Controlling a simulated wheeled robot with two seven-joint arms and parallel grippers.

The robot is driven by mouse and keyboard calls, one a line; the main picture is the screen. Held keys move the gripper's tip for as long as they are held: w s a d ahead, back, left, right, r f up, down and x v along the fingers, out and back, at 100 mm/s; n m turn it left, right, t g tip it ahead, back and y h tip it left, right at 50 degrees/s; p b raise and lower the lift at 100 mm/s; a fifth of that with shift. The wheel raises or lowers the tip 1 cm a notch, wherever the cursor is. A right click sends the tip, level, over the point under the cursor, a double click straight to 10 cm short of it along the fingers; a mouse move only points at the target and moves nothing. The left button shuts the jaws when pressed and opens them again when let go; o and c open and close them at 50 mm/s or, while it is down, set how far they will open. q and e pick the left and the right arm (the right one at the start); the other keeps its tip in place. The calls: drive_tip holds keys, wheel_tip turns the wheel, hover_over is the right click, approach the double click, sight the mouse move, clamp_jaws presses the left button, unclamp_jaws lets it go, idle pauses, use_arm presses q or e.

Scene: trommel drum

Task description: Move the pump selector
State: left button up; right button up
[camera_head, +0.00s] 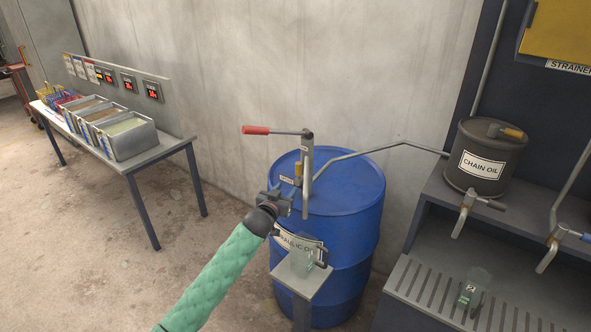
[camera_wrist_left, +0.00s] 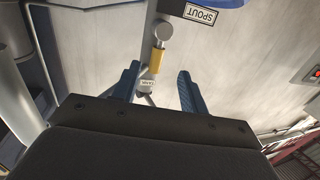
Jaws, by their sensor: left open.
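The pump selector (camera_head: 298,169) is a small yellow-sleeved lever on the hand pump (camera_head: 308,165) atop the blue drum. In the left wrist view the yellow sleeve (camera_wrist_left: 159,60) hangs below a round grey pivot, near a "SPOUT" label (camera_wrist_left: 200,14). A second small label, too small to read, sits at its lower end. My left gripper (camera_head: 285,197) is at the drum's front top edge, close to the selector. In the left wrist view its blue fingers (camera_wrist_left: 158,82) are open, and the lever's end shows between them. I cannot tell if they touch it. My right gripper is not in view.
The blue drum (camera_head: 345,215) carries a red-handled crank (camera_head: 256,130) and a pipe (camera_head: 385,148) to the chain oil tank (camera_head: 482,165). A clear cup (camera_head: 301,262) stands on a small stand in front. A bench (camera_head: 165,148) with bins is at left.

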sight(297, 171)
use_arm(q)
drive_tip(key=shift+t+h, duration=0.3)
drive_tip(key=shift+h, duration=0.1)
drive_tip(key=p+x, duration=0.1)
drive_tip(key=x, duration=0.1)
drive_tip(key=r+p+x, duration=0.1)
drive_tip(key=x, duration=0.2)
drive_tip(key=p+x, duration=0.1)
drive_tip(key=x, duration=0.2)
drive_tip(key=shift+w+a+r, duration=0.1)
drive_tip(key=shift+r, duration=0.25)
drive_tip(key=shift+w+d+f, duration=0.1)
drive_tip(key=shift+w+d, duration=0.1)
drive_tip(key=shift+w, duration=0.3)
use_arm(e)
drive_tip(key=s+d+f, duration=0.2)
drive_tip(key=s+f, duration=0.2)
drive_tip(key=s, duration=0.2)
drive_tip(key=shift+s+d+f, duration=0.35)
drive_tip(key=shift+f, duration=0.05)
use_arm(q)
drive_tip(key=shift+c, duration=0.4)
clamp_jaws()
